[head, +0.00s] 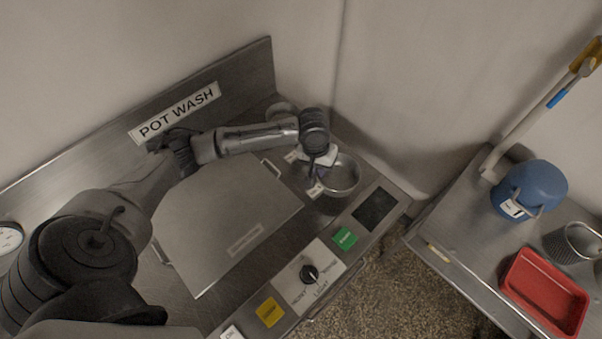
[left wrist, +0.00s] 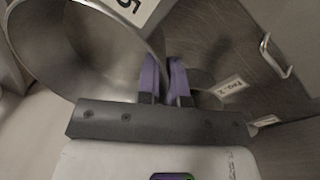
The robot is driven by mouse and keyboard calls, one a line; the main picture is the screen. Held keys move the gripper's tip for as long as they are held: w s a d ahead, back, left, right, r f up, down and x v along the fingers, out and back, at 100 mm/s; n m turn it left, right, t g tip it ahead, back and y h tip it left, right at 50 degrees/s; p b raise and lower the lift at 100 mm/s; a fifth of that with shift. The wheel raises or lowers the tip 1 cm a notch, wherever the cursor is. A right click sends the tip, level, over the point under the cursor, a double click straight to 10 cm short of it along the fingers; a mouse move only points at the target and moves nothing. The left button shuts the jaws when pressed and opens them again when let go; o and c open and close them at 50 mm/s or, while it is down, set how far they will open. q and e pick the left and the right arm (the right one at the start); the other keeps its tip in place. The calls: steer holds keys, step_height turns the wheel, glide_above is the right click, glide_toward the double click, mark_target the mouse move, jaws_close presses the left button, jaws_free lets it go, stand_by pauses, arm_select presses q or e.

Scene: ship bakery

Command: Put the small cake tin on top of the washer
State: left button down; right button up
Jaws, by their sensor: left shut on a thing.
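The small cake tin (head: 347,180) is a round, open metal tin near the washer's right back corner. It also shows large at the left of the left wrist view (left wrist: 75,50). The washer (head: 225,225) is a steel machine with a flat lid and a POT WASH sign (head: 174,112) on its back panel. My left gripper (head: 318,180) reaches over the washer and is shut on the tin's rim; its purple fingers (left wrist: 166,82) pinch the tin wall. The tin is over the washer's top beside the lid; I cannot tell whether it touches.
The washer's front edge has a knob (head: 309,273), a green button (head: 345,238), a yellow button (head: 269,311) and a dark display (head: 375,209). A separate bench (head: 455,235) at right holds a blue container (head: 530,188), a red tray (head: 545,292) and a metal basket (head: 572,242).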

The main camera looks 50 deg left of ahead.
arm_select(q)
glide_above(304, 174)
steer(key=s+d, duration=0.1)
steer(key=f, duration=0.3)
steer(key=shift+s+d, duration=0.2)
steer(key=shift+f+b, duration=0.4)
steer(key=shift+f, duration=1.6)
steer(key=c, duration=1.2)
jaws_free()
steer(key=shift+f, duration=0.1)
steer(key=shift+c, duration=0.2)
step_height(304, 174, up, 12)
steer(key=a+p, duration=0.1)
steer(key=shift+s+a, duration=0.3)
steer(key=shift+s, duration=0.15)
